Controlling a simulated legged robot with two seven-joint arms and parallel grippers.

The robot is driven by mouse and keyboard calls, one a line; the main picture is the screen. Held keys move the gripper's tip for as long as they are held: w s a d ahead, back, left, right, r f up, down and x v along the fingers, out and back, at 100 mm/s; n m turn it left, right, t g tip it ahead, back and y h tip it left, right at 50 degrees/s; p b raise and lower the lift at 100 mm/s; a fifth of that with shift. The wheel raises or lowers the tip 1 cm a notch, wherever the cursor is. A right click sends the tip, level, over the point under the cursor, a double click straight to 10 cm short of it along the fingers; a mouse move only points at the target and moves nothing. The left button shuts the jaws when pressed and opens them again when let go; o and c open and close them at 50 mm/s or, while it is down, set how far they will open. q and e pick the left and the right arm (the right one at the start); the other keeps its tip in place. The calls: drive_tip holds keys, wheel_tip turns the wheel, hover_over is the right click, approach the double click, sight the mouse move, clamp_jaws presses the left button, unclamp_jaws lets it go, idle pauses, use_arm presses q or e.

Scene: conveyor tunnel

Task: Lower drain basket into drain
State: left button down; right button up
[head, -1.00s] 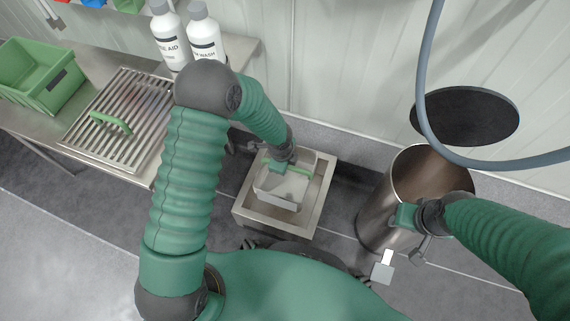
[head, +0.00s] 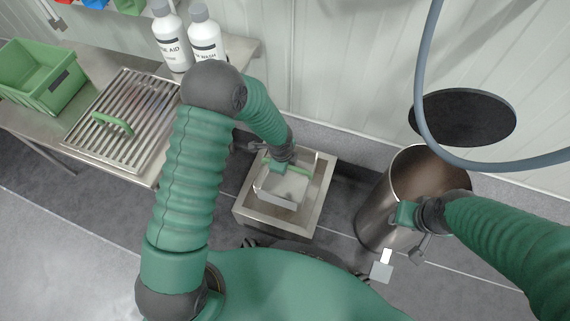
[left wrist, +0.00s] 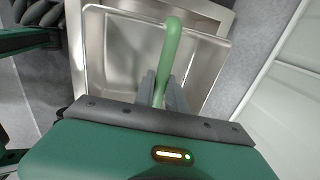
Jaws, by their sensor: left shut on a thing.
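The drain basket (head: 281,188) is a pale metal box with a green bar handle (head: 297,171). My left gripper (head: 279,163) is shut on that handle; the left wrist view shows the fingers (left wrist: 163,92) on both sides of the green handle (left wrist: 171,45). The drain (head: 317,202) is a square metal frame in the floor, and the basket is over or within its opening; its exact depth is hard to tell. The basket's rim (left wrist: 88,45) lies close to the drain frame (left wrist: 215,17) in the left wrist view. My right gripper (head: 404,214) is by the metal bin, its jaws unclear.
The tall metal bin (head: 376,222) stands right of the drain, with a dark round lid (head: 463,117) behind it. A bench at left holds a slatted grate (head: 119,119), a green crate (head: 41,76) and two white bottles (head: 206,36). A grey hose (head: 421,110) hangs at right.

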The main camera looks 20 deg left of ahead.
use_arm(q)
drive_tip(key=shift+f, duration=0.1)
wheel_tip(320, 180, down, 14)
drive_tip(key=b, duration=0.8)
drive_tip(key=shift+b, duration=0.4)
idle(0.8)
drive_tip(key=c, duration=1.3)
unclamp_jaws()
drive_tip(key=s+r+p, duration=0.3)
drive_tip(key=r+p, duration=0.8)
drive_tip(key=r, duration=0.5)
drive_tip(key=shift+r, duration=0.2)
